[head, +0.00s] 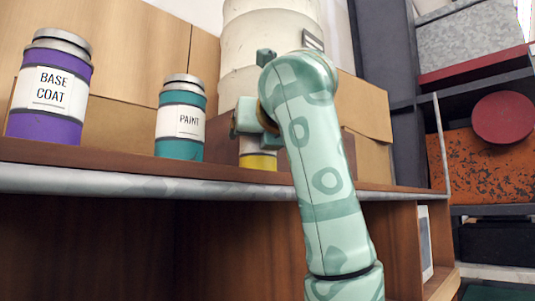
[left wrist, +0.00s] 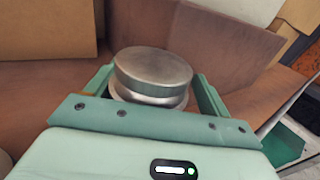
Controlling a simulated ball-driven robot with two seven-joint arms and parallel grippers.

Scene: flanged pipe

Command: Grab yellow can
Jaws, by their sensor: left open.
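The yellow can (head: 258,162) stands on the brown shelf, mostly hidden behind my left gripper and arm; only its yellow lower band and a bit of white label show. My left gripper (head: 256,122) is at the can's upper part. In the left wrist view, the can's silver lid (left wrist: 152,72) sits between the two green fingers of the open gripper (left wrist: 155,88). Whether the fingers touch the can cannot be told. My right gripper is not in view.
A teal paint can (head: 181,135) stands left of the yellow can, and a purple base coat can (head: 45,120) farther left. Cardboard boxes (head: 130,45) and a large whitish cylinder (head: 265,40) stand behind. The shelf's metal front edge (head: 120,184) runs below the cans.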

